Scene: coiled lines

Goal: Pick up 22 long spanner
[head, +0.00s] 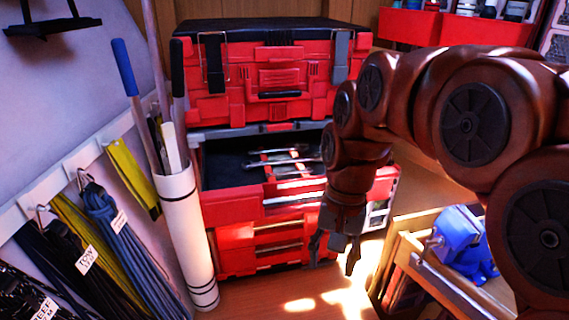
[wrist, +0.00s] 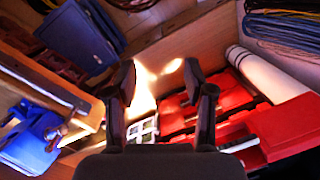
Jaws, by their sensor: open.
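Several metal spanners (head: 285,161) lie in the open drawer (head: 240,204) of the red tool chest in the head view. I cannot tell which of them is the 22 long spanner. My gripper (head: 334,262) hangs in front of the chest, to the right of and below the open drawer, pointing down. It is open and empty, apart from the spanners. In the wrist view the two fingers (wrist: 159,82) are spread with nothing between them but floor and light patches behind. The spanners cannot be made out in the wrist view.
A white tube (head: 187,240) holding long handles stands left of the chest. Labelled coiled lines (head: 112,225) hang on the left wall. A blue vise (head: 462,240) sits on a wooden bench at the right. The red chest lid (head: 270,75) stands above the drawer.

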